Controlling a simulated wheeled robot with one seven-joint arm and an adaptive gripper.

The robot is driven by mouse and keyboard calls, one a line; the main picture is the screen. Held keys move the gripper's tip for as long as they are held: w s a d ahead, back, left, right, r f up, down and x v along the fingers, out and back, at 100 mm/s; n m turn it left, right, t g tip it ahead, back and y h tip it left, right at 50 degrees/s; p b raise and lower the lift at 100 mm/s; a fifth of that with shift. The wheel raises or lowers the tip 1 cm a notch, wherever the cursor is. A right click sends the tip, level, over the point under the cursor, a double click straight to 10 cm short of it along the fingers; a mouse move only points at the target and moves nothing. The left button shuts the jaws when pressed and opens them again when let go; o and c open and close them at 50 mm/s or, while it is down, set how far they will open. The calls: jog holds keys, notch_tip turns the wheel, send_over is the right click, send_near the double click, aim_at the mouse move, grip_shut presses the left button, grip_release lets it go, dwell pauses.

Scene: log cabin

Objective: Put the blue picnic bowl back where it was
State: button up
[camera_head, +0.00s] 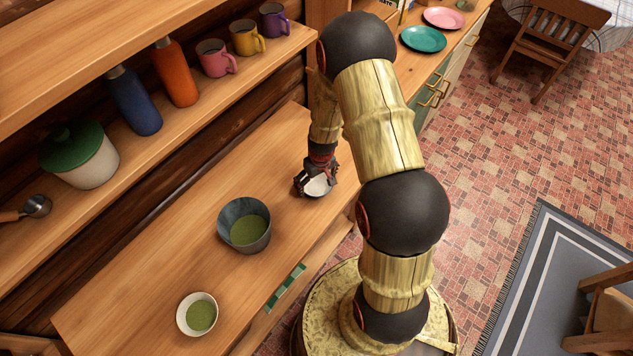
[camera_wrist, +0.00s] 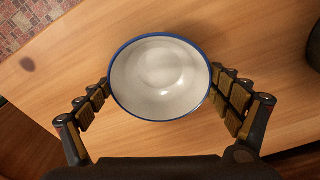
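The bowl at my gripper is white inside with a blue rim (camera_wrist: 160,80). In the head view it shows as a small white shape (camera_head: 317,186) near the right end of the wooden counter (camera_head: 285,135). My gripper (camera_head: 318,180) reaches down over it. In the wrist view the fingers of my gripper (camera_wrist: 160,88) press against opposite sides of the bowl, with their tips partly hidden at the rim. The bowl looks empty and faces the camera. I cannot tell whether it touches the counter.
A dark grey bowl (camera_head: 235,216) with green contents and a small white bowl (camera_head: 184,316) with green contents stand on the counter to the left. A shelf (camera_head: 185,130) behind holds bottles, mugs and a lidded pot (camera_head: 90,168). Plates (camera_head: 423,39) lie on the cabinet beyond.

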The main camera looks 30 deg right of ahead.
jog(key=shift+o, duration=0.7)
jog(key=shift+r, duration=0.5)
notch_tip(320, 180, up, 11)
jog(key=s+p, duration=0.1)
jog(key=p, duration=0.1)
notch_tip(320, 180, up, 10)
jog(key=r+t, duration=0.1)
send_over(319, 191)
jog(key=a, duration=0.3)
jog(key=s+a+r+t, duration=0.1)
jog(key=s+a+r, duration=0.15)
jog(key=r, duration=0.35)
jog(key=s+a+r, duration=0.1)
jog(key=a+r, duration=0.2)
jog(key=r, duration=0.3)
jog(key=s+a+r+t, duration=0.1)
jog(key=s+a+r, duration=0.2)
jog(key=s+r, duration=0.3)
jog(key=s+a+r+t, duration=0.1)
jog(key=s+a+r, duration=0.2)
jog(key=s+r, duration=0.3)
jog(key=s, duration=0.3)
